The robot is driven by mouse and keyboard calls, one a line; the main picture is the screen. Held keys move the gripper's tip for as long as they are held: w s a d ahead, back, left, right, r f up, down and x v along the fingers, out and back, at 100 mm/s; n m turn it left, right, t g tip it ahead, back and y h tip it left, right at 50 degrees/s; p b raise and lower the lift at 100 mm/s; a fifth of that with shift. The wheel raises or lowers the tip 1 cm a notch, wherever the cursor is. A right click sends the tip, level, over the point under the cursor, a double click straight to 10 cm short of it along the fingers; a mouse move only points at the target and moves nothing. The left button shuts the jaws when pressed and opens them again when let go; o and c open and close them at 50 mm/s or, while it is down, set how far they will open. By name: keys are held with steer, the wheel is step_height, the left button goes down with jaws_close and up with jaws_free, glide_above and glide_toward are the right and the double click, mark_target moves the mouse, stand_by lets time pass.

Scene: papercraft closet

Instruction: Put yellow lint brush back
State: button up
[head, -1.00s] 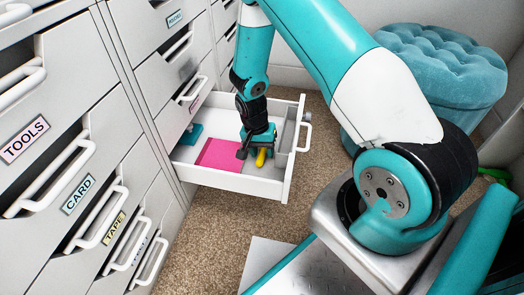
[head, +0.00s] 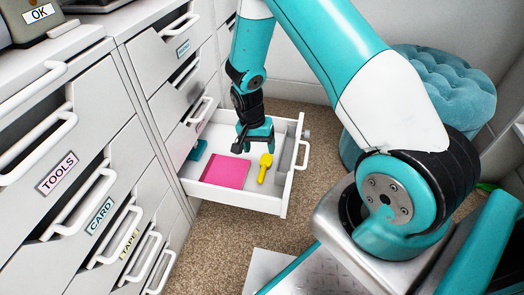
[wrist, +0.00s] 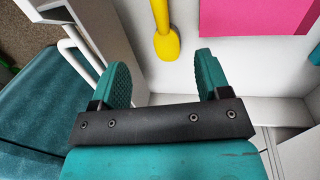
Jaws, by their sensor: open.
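The yellow lint brush (head: 265,167) lies in the open white drawer (head: 240,205), to the right of a pink sheet or pad (head: 225,172). My gripper (head: 255,143) is above the drawer, just behind and left of the brush in the head view. In the wrist view the yellow brush (wrist: 165,35) lies flat on the drawer floor, beyond the fingers and apart from them. My gripper (wrist: 163,75) is open there, with nothing between its fingers. The top of the brush runs out of the wrist view.
A teal object (head: 196,150) lies at the drawer's left side. A divider (head: 287,150) stands to the right of the brush. Cabinet drawers with labels line the left, and a teal tufted stool (head: 440,85) stands at the back right.

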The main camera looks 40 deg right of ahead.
steer(key=s+a+r+n+t+y, duration=0.15)
steer(key=a+r+n, duration=0.35)
steer(key=r, duration=0.5)
steer(key=s+a+r+n+y, duration=0.1)
steer(key=s+a+r+n, duration=0.1)
steer(key=a+r, duration=0.7)
steer(key=s+a+r+n+y, duration=0.1)
steer(key=s+a+r+n, duration=0.2)
steer(key=s+r+n, duration=0.2)
steer(key=s+a+r+n+y, duration=0.2)
steer(key=s+r+n, duration=0.3)
steer(key=s+r, duration=0.3)
steer(key=s+a, duration=0.1)
steer(key=s, duration=0.3)
steer(key=shift+s+a+r+n+p, duration=0.25)
steer(key=shift+r+n+p, duration=0.05)
steer(key=shift+r+p, duration=0.1)
steer(key=shift+r, duration=0.1)
